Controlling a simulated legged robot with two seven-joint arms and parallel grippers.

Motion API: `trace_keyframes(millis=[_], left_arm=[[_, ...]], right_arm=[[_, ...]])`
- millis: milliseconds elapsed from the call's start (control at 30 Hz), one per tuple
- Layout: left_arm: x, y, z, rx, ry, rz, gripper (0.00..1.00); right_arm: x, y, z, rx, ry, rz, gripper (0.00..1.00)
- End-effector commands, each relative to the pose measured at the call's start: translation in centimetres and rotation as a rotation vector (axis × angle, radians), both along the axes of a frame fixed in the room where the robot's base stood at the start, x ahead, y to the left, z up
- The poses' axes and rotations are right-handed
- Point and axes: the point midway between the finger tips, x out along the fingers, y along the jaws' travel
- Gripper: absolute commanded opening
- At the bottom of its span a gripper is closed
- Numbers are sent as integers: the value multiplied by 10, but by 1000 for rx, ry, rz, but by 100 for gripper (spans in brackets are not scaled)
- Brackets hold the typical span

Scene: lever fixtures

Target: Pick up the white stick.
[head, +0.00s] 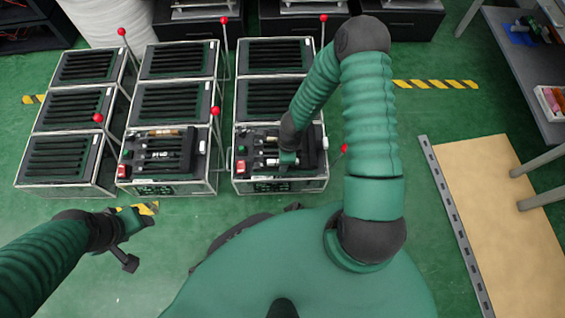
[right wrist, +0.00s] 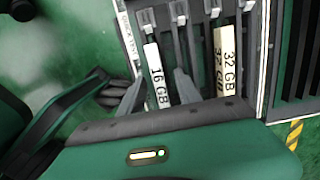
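The white stick (right wrist: 158,75), marked 16 GB, sits in a slot of the fixture and fills the middle of the right wrist view. My right gripper (right wrist: 158,84) is open, with one finger on each side of this stick and visible gaps between. In the head view my right gripper (head: 286,160) is over the front unit of the right-hand rack and hides part of it. A cream stick (right wrist: 226,60), marked 32 GB, sits in a slot to the right. My left gripper (head: 134,238) is empty above the floor at the lower left, its fingers spread.
The right-hand rack (head: 238,186) has red-knobbed levers (head: 324,18) beside it. Another front unit (head: 163,187) with sticks stands to its left. A tan board (head: 500,220) lies at the right. Green floor is open between the board and racks.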

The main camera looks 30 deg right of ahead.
Motion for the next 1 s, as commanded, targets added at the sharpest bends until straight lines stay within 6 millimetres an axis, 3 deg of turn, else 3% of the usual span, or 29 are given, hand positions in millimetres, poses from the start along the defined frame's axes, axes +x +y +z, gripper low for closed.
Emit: trace_keyframes(millis=[33, 233, 533, 1000], left_arm=[[0, 0, -8, 0, 0, 0, 53], [0, 0, -4, 0, -1, 0, 53], [0, 0, -4, 0, -1, 0, 53], [0, 0, -4, 0, 0, 0, 53]], right_arm=[[0, 0, -8, 0, -1, -1, 40], [0, 0, -4, 0, -1, -1, 40], [0, 0, -4, 0, 0, 0, 1], [0, 0, -4, 0, 0, 0, 0]])
